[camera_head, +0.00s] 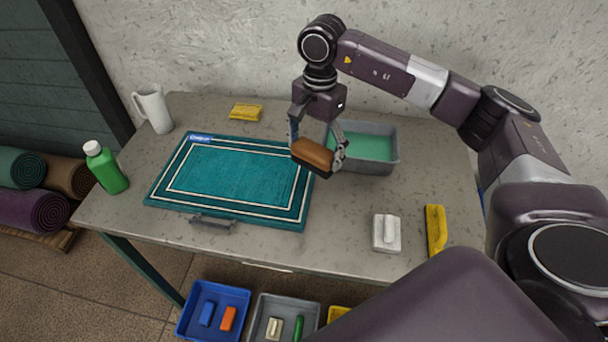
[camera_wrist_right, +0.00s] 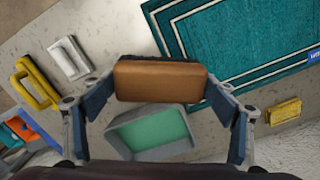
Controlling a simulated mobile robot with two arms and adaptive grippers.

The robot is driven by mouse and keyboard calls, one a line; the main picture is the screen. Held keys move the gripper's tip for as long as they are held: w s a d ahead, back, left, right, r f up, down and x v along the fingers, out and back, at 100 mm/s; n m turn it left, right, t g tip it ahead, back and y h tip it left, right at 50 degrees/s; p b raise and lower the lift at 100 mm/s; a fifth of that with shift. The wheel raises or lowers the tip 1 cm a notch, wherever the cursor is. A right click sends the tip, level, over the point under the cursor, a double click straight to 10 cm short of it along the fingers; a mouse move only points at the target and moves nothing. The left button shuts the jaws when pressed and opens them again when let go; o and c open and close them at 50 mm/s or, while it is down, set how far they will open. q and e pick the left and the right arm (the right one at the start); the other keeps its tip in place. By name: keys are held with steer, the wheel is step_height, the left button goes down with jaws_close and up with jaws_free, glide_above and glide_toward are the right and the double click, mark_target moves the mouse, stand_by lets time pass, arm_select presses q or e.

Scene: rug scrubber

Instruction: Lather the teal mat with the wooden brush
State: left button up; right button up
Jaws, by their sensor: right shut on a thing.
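The teal mat (camera_head: 235,170) with white border lines lies flat on the table, held in a dark teal surround. It also shows at the upper right of the right wrist view (camera_wrist_right: 230,40). My right gripper (camera_head: 318,150) is shut on the wooden brush (camera_head: 312,154), which is brown with dark bristles below. The brush is above the table at the mat's right edge, near the grey basin; it looks apart from the mat. In the right wrist view the brush (camera_wrist_right: 160,80) spans between the two fingers. My left gripper is out of view.
A grey basin (camera_head: 392,160) of green liquid stands behind the brush. A white-handled block (camera_head: 386,233) and a yellow-handled tool (camera_head: 436,230) lie at the right. A yellow sponge (camera_head: 246,112), white jug (camera_head: 153,108) and green bottle (camera_head: 107,168) stand around the mat. A grey handle (camera_head: 213,222) lies at its front.

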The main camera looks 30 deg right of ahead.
steer(key=w+d+f+m, duration=0.1)
steer(key=w+d+m, duration=0.2)
steer(key=d+m, duration=0.5)
steer(key=w+d+f+m, duration=0.1)
steer(key=w+d+m, duration=0.3)
steer(key=d, duration=0.7)
steer(key=shift+m+h, duration=0.3)
steer(key=f+b, duration=0.2)
steer(key=s+f+b, duration=0.1)
steer(key=f+b, duration=0.1)
steer(key=f, duration=0.1)
steer(key=f+b, duration=0.2)
steer(key=f, duration=0.1)
steer(key=shift+s+f, duration=0.15)
steer(key=shift+s, duration=0.05)
steer(key=shift+s+f+b, duration=0.2)
steer(key=shift+f+b, duration=0.1)
steer(key=shift+b, duration=0.2)
steer(key=shift+o, duration=0.2)
steer(key=shift+s+a+f+b, duration=0.25)
steer(key=shift+s+a+b, duration=0.1)
steer(key=shift+s+a, duration=0.1)
steer(key=o, duration=0.3)
steer(key=shift+w+d+f, duration=0.3)
steer(key=shift+w+f, duration=0.15)
steer(key=shift+w, duration=0.05)
steer(key=shift+r, duration=0.15)
